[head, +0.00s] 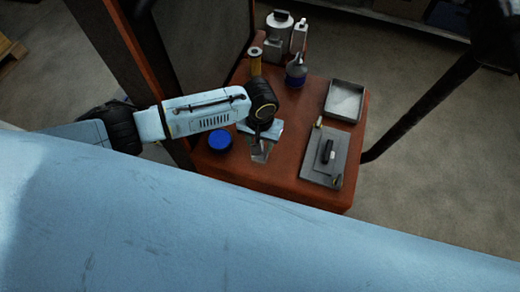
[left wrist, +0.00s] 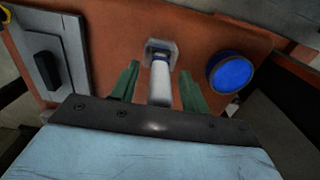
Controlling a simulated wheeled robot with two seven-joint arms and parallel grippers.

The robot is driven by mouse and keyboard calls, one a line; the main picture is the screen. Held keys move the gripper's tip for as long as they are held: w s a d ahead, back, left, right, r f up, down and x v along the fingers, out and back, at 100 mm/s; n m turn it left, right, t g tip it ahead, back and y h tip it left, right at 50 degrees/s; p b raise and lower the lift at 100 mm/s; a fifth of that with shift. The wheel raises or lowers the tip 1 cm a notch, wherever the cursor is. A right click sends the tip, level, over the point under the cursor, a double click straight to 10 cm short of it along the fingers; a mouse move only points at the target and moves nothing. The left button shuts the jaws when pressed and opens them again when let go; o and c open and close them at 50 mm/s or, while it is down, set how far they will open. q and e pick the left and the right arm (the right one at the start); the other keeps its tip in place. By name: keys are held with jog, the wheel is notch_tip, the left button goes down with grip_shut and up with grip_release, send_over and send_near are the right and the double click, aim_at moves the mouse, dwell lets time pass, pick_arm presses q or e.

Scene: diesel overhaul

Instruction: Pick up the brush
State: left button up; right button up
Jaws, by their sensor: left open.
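A white, rounded handle-like thing with a dark blue band (left wrist: 160,78) and a grey square end shows in the left wrist view; it may be the brush, but its bristles are not clear. My left gripper (left wrist: 158,70) is open, with its green fingers on either side of this thing and apart from it. In the head view my left gripper (head: 260,146) hangs over the near left part of the red-brown table (head: 290,180), and my wrist hides much of what lies under it. My right gripper is not seen.
A blue round lid or tin (head: 219,140) lies just left of the gripper. A grey plate with a black block (head: 327,150) lies at the right, below a shallow metal tray (head: 345,100). A yellowish spool (head: 255,61), a dark spray bottle (head: 296,71) and white containers (head: 280,24) stand at the back.

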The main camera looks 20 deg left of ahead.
pick_arm(q)
jog(key=shift+c, duration=0.4)
grip_shut()
jog(key=shift+r, duration=0.15)
notch_tip(320, 180, up, 10)
jog(key=shift+f+p, duration=0.1)
jog(key=shift+p, duration=0.35)
